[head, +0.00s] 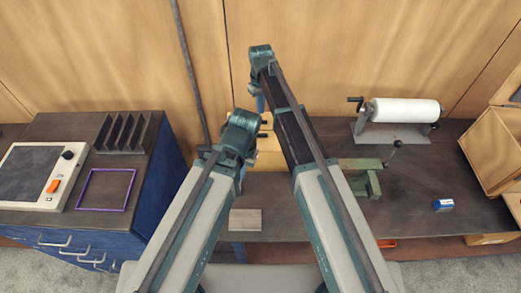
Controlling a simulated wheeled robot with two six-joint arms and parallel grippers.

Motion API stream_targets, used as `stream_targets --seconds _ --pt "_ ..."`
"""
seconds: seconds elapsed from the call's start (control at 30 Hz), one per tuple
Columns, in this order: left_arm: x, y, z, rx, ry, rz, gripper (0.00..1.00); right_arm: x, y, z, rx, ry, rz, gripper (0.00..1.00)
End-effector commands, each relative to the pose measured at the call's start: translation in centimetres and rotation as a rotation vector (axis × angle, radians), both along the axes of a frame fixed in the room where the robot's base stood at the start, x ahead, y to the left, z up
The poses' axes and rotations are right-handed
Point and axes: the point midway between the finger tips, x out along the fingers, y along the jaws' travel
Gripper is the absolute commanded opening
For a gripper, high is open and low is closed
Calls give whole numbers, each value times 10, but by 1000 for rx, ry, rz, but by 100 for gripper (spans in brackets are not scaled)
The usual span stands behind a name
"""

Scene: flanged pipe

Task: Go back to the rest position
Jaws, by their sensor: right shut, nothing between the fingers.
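Both of my arms reach up from the bottom edge into the middle of the head view. My right arm rises to the upper middle and bends down at its wrist. My right gripper (265,123) shows small and dark below that wrist, by the yellowish block. It is shut, with nothing seen between its fingers. My left arm ends lower and to the left of it, at a teal joint. The left fingers are hidden behind that arm. No flanged pipe can be made out for sure.
A blue cabinet (150,205) at left carries a panel device (38,175), a dark slotted rack (124,133) and a purple frame (105,189). A yellowish block (268,146) stands behind my arms.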

Motion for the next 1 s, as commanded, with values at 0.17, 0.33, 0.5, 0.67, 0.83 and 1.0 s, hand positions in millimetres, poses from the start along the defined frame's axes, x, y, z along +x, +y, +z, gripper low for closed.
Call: stream_targets --seconds 0.17,0.33,0.5,0.67,0.83,1.0 --pt "0 0 6 0 0 -1 0 0 0 6 0 0 0 0" --pt "0 0 5 0 0 -1 0 0 0 5 0 0 0 0" --pt "0 0 -20 0 0 -2 0 -32 -5 -20 -9 3 -14 0" --pt "1 0 -75 0 -2 -4 0 -111 -19 -74 -36 9 -61 0" --pt "1 0 -127 -1 -3 -8 0 -194 -37 -126 -70 14 -119 0" --pt "1 0 -161 -1 -4 -11 0 -252 -52 -160 -95 14 -164 0"
